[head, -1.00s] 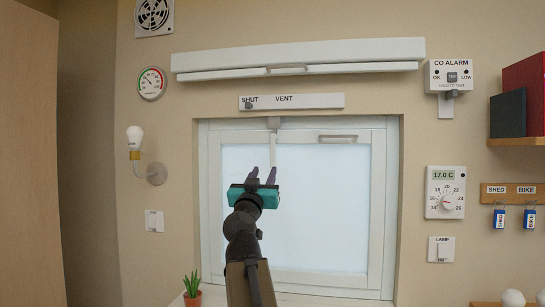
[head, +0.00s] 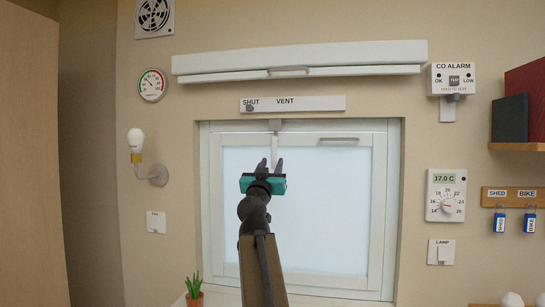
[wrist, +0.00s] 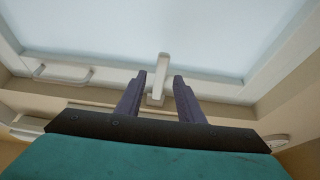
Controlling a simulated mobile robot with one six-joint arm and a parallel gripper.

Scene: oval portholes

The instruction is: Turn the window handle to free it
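The white window (head: 319,205) sits in a wall recess. Its pale handle (head: 275,147) hangs down from a mount at the top of the frame, and its lower part is hidden behind my gripper in the head view. My gripper (head: 271,164), teal with dark fingers, is in front of the window at the handle's lower end. In the wrist view my gripper (wrist: 160,76) is open. The handle (wrist: 161,75) shows between the two fingers, with a gap on each side; I cannot tell how deep it lies between them.
A grey pull bar (head: 338,139) is on the top frame, right of the handle. A SHUT/VENT strip (head: 320,103) and a long white housing (head: 300,60) are above. A potted plant (head: 194,297) stands on the sill at lower left. The wall beside the recess holds several fixtures.

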